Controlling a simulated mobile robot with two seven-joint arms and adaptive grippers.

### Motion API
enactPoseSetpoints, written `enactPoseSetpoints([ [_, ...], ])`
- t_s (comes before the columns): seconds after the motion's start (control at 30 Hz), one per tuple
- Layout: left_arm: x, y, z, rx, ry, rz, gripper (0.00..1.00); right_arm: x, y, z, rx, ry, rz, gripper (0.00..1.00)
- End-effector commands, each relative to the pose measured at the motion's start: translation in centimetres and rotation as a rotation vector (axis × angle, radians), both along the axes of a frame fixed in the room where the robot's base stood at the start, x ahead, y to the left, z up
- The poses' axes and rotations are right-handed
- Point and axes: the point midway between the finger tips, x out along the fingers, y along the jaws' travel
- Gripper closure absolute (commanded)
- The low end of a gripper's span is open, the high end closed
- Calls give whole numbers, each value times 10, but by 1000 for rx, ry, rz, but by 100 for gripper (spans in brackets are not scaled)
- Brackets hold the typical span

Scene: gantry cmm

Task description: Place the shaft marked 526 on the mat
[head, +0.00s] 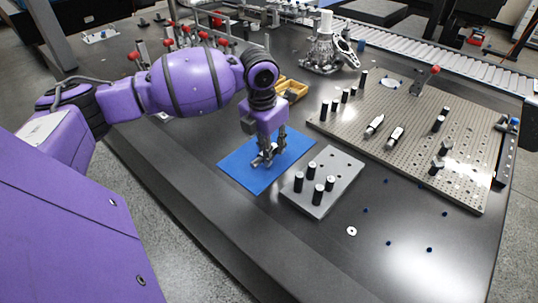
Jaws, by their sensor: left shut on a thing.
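The blue mat (238,172) lies flat on the dark table, left of the middle. My left gripper (267,153) points down over the mat, shut on a small silvery shaft (261,160) low at its surface. The fingers partly hide the shaft. I cannot tell whether it touches the mat, and no number on it can be read. Two other pale shafts with dark ends, one (374,125) and another (395,137), lie on the perforated plate to the right; their marks are too small to read. My right gripper is not in view.
A grey block (335,165) with several black upright pins stands close right of the mat. The large perforated plate (450,120) carries more black posts. A yellow bin (292,90) and red-tipped clamps (204,37) stand behind. A small washer (351,231) lies in front.

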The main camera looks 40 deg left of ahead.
Motion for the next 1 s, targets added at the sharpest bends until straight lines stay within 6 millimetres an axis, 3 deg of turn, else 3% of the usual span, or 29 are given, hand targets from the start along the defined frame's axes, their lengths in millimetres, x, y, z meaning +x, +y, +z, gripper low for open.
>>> enactPoseSetpoints([
  [0.13,0,-2,-22,-4,1,-2,100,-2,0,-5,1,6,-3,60],
  [0.5,0,-2,-25,-3,0,-2,100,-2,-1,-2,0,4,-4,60],
  [0.53,-1,-2,-26,-3,2,-2,74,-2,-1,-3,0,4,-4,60],
  [0.67,-1,-2,-26,-2,3,-2,57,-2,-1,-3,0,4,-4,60],
  [1.0,-1,-2,-24,-3,1,-2,57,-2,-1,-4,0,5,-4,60],
])
